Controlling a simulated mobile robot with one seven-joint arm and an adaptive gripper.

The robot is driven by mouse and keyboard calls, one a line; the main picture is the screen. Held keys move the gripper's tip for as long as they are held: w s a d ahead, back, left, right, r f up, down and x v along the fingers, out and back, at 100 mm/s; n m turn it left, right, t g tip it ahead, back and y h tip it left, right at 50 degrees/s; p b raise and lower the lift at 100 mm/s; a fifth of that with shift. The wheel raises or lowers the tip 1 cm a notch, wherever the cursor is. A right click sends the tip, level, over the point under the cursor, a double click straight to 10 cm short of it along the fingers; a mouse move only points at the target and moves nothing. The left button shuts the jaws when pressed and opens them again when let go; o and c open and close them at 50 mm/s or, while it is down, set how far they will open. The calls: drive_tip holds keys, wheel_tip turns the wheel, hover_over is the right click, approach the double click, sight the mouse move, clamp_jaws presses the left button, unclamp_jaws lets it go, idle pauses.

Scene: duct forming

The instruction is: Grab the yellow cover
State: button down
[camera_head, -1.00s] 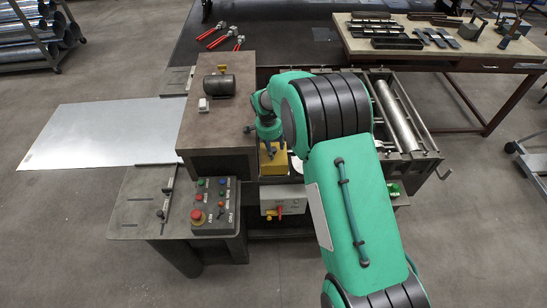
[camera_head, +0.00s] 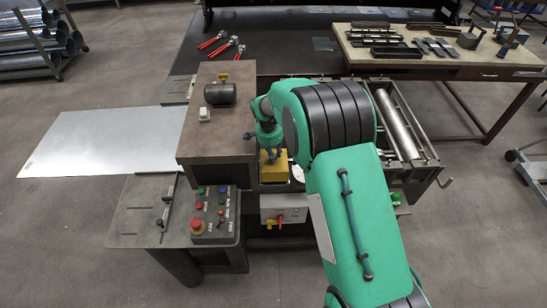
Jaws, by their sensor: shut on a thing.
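The yellow cover (camera_head: 272,168) is a small box-like piece at the front of the machine, just right of the brown machine housing (camera_head: 215,135). My gripper (camera_head: 272,155) points down onto the top of the yellow cover and is shut on it. The fingertips are small in this view and partly blend with the cover's top. My green arm reaches in from the lower right and hides part of the machine behind it.
A control box with buttons (camera_head: 213,215) stands at the front left. A grey box with a red switch (camera_head: 284,209) sits below the cover. A metal sheet (camera_head: 105,138) sticks out left. Steel rollers (camera_head: 398,125) lie right of my arm. A tool table (camera_head: 440,62) stands behind.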

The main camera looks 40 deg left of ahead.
wheel_tip(320, 180, up, 27)
drive_tip(key=b, duration=0.2)
drive_tip(key=shift+f, duration=0.1)
idle(0.7)
